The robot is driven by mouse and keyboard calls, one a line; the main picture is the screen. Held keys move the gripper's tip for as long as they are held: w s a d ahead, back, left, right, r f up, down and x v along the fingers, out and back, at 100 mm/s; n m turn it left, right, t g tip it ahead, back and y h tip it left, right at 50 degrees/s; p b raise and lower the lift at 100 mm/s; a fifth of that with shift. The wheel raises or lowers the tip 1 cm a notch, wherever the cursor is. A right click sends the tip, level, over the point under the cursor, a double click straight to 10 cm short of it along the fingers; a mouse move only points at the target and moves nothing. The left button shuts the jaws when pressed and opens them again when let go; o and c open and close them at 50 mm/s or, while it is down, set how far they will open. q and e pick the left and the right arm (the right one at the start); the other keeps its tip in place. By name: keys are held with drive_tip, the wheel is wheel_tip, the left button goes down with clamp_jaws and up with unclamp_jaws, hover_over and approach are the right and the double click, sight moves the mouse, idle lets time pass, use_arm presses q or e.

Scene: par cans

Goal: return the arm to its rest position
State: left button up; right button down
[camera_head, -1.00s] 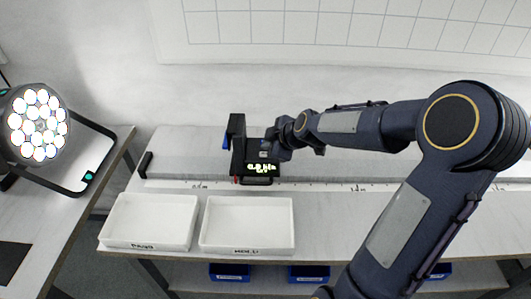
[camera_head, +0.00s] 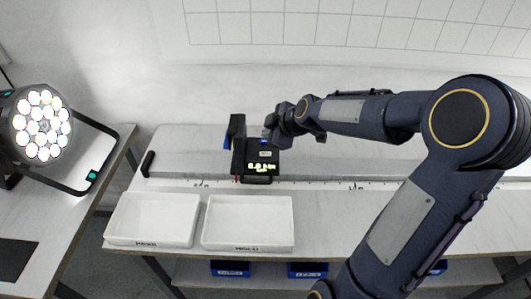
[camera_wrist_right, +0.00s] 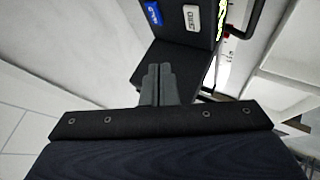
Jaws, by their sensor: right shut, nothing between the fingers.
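My right arm comes in from the right in the head view, with its right gripper (camera_head: 268,134) just above and to the right of a black meter box (camera_head: 262,160) with a lit yellow-green display. In the right wrist view the right gripper (camera_wrist_right: 158,72) has its two grey fingers together, with nothing between them. The black box also shows in the wrist view (camera_wrist_right: 165,55), beyond the fingertips; whether they touch it I cannot tell. My left gripper is not in view.
Two white trays (camera_head: 152,243) (camera_head: 248,246) stand along the front of the bench (camera_head: 345,225). A lit par can (camera_head: 42,125) stands on the left table. Blue bins (camera_head: 230,268) sit on the shelf below. A gridded board hangs on the wall behind.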

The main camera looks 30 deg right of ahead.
drive_tip(key=s+a+m+g, duration=0.1)
drive_tip(key=s+a+m, duration=0.3)
drive_tip(key=s, duration=0.5)
drive_tip(key=s+a+m+g+y, duration=0.1)
drive_tip(key=s+a+m, duration=0.3)
drive_tip(key=s, duration=0.5)
drive_tip(key=s+a+m+g+y, duration=0.1)
drive_tip(key=s+a+m, duration=0.3)
drive_tip(key=s, duration=0.6)
drive_tip(key=shift+r+m, duration=0.4)
drive_tip(key=shift+r, duration=0.05)
